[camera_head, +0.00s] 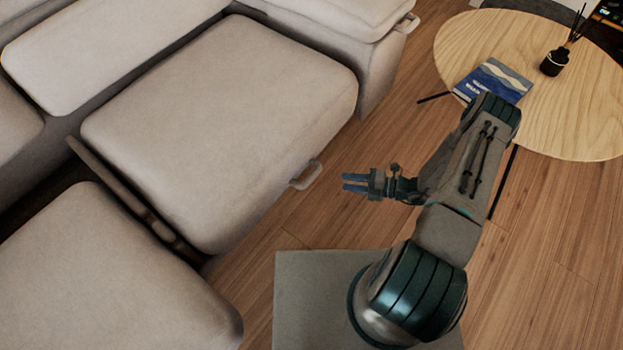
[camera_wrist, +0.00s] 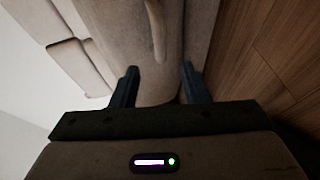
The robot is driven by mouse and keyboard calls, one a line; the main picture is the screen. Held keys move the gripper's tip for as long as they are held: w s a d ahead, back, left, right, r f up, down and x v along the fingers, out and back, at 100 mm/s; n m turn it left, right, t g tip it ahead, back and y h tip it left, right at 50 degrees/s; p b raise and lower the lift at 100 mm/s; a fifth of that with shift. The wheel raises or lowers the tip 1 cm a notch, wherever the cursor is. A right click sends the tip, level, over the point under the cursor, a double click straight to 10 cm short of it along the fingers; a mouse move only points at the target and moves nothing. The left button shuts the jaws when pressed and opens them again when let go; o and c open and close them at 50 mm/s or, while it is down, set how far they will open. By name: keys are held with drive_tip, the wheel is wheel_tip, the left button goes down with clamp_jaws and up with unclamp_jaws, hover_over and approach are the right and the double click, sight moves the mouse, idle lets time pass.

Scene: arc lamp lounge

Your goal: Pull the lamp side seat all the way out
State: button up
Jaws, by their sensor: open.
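A beige sofa seat (camera_head: 220,120) with a rounded front lies in the middle of the head view. A looped handle (camera_head: 307,177) sticks out from its front face. No lamp shows, so I cannot tell from it which seat is the lamp side one. My gripper (camera_head: 345,183) is open and empty, its fingers pointing left at this handle, a short gap away. In the wrist view, a pale handle (camera_wrist: 156,30) on a seat front (camera_wrist: 110,25) lies ahead, roughly in line with the space between the open fingers (camera_wrist: 158,82).
Another seat (camera_head: 90,285) is at lower left, beyond a dark gap with a rail (camera_head: 135,200). A further seat (camera_head: 335,15) with its own handle (camera_head: 408,23) is at the top. A round wooden table (camera_head: 560,110) with a book (camera_head: 495,80) and diffuser (camera_head: 553,62) stands right. Wood floor is clear between.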

sight(311, 177)
drive_tip(key=b+x, duration=0.2)
drive_tip(key=x, duration=1.1)
drive_tip(key=shift+a+b, duration=0.1)
drive_tip(key=shift+b, duration=0.2)
clamp_jaws()
